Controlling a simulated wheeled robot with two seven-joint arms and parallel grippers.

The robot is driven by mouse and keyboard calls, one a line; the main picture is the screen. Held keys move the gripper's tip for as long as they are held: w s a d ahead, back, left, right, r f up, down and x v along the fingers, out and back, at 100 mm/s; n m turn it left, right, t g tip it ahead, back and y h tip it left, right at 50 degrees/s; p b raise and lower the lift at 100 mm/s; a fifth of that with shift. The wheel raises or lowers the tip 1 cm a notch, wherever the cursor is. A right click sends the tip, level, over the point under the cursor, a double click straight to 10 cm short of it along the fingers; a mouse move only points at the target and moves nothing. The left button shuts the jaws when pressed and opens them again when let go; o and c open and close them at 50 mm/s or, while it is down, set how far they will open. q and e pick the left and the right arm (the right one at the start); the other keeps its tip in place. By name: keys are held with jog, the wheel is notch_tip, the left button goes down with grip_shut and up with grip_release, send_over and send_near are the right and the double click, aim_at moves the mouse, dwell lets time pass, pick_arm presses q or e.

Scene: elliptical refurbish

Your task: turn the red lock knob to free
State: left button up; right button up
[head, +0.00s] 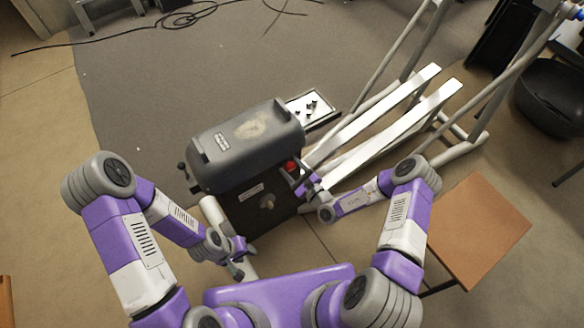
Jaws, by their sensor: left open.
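The red lock knob (291,166) shows as a small red spot on the right side of the dark grey elliptical machine housing (240,155). My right gripper (301,181) is right beside the knob, just below it in the picture. Its fingers are too small and dark to show whether they touch the knob or are closed. My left gripper (238,268) is open and empty, low in front of the machine and apart from the knob.
White rails (375,125) of the machine run to the upper right. A small tray with dark parts (312,108) lies behind the housing. A brown-topped stool (480,230) stands at the right. A black cable (180,22) lies on the far carpet, and the carpet left of the machine is clear.

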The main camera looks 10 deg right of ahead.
jog(key=c, duration=0.7)
jog(key=shift+m, duration=0.3)
jog(key=shift+m+p, duration=0.7)
jog(key=shift+m, duration=0.2)
jog(key=m+p, duration=0.1)
jog(key=m, duration=0.2)
jog(key=shift+s+m, duration=0.1)
jog(key=shift+m, duration=0.2)
jog(key=m+t+p, duration=0.1)
jog(key=m, duration=0.4)
jog(key=shift+a+m+p, duration=0.1)
jog(key=shift+m+p, duration=0.2)
jog(key=shift+m, duration=0.1)
jog(key=m, duration=0.3)
jog(key=m+h, duration=0.1)
jog(key=m, duration=0.3)
jog(key=shift+a+t+p, duration=0.1)
jog(key=shift+t+p, duration=0.2)
jog(key=shift+p, duration=0.05)
